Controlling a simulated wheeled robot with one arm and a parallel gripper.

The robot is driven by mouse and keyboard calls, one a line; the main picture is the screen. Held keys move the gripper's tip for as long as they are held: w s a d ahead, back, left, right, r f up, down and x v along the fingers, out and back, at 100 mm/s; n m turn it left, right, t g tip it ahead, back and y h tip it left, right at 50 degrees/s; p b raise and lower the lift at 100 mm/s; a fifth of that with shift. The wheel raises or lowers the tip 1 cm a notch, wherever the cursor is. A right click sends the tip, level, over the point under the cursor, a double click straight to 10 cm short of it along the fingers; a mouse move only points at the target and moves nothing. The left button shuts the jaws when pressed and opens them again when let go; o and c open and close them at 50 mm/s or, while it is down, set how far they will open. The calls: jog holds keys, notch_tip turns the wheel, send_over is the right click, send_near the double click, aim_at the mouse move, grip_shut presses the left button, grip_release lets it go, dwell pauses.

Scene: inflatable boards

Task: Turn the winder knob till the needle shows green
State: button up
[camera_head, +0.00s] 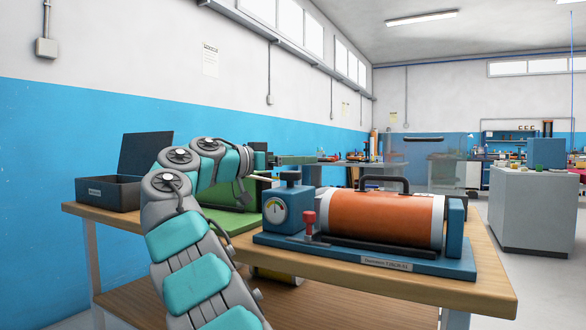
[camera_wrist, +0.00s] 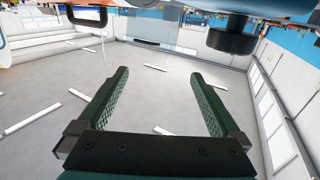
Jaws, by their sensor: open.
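The blue winder unit (camera_head: 370,251) stands on the wooden bench with a large orange cylinder (camera_head: 380,217). A round dial (camera_head: 275,210) is on the front of its blue box at the left end; the needle's colour zone is too small to tell. The dark winder knob (camera_head: 290,176) sits on top of that box. It also shows in the wrist view (camera_wrist: 232,38), at the upper right. My gripper (camera_head: 311,160) is just above and behind the knob in the head view. In the wrist view my gripper (camera_wrist: 160,78) is open, with nothing between its fingers.
A small red lever (camera_head: 309,221) rises beside the dial. A black carry handle (camera_head: 384,182) arches over the cylinder. An open dark box (camera_head: 112,190) stands at the bench's left end. A green surface (camera_head: 225,222) lies behind my arm. The bench's front right corner (camera_head: 480,285) is clear.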

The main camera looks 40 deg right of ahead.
jog(key=s+a+b, duration=0.1)
jog(key=s+a, duration=0.2)
jog(key=s, duration=0.2)
jog(key=shift+s+r+b, duration=0.2)
jog(key=shift+r+b, duration=0.05)
jog(key=shift+b, duration=0.05)
jog(key=shift+a, duration=0.1)
